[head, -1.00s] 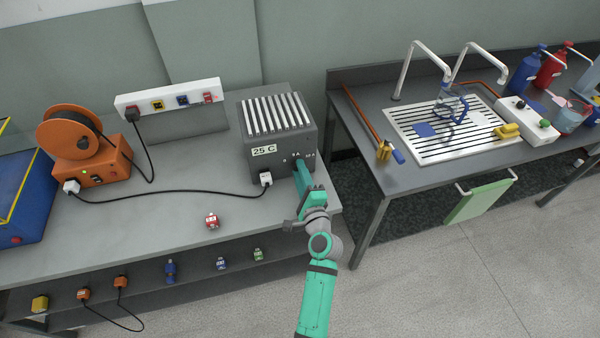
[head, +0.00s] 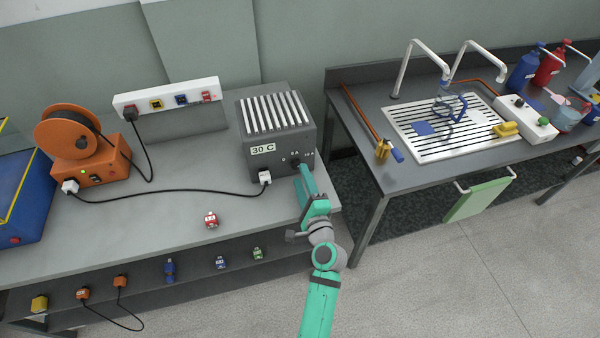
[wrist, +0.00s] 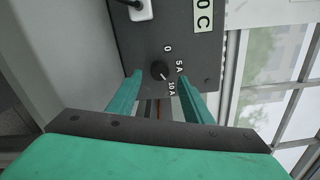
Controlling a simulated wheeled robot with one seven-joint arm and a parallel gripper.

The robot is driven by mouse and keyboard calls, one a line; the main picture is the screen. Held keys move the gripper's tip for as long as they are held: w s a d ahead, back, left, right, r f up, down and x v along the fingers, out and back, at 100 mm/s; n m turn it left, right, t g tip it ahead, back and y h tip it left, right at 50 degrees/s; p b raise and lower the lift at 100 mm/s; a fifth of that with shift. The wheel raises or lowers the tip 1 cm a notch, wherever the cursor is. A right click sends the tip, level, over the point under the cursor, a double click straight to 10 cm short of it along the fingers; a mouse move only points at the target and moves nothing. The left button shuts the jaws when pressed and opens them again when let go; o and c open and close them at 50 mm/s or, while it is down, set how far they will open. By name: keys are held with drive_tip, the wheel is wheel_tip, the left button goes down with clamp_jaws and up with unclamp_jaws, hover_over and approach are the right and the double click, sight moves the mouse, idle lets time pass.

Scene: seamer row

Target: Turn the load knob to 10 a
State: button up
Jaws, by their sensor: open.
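The load knob (wrist: 160,70) is small, round and black on the front of a grey load box (head: 262,168). Labels 0, 5 A and 10 A surround it. In the wrist view, the knob's pale mark appears to point toward 10 A. The knob also shows in the head view (head: 294,162). My gripper (wrist: 160,84) is open in front of the panel, its green fingers apart on either side of the knob in the picture. The fingers look clear of the knob. In the head view, my gripper (head: 303,172) is just right of the knob.
The box's label (head: 263,148) reads 30 C. A white plug (head: 265,177) with a black cable sits left of the knob. A red plug (head: 211,220) lies on the bench. The sink table (head: 400,178) stands to the right, across a gap.

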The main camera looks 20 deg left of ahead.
drive_tip(key=v, duration=0.7)
drive_tip(key=shift+s+d, duration=0.2)
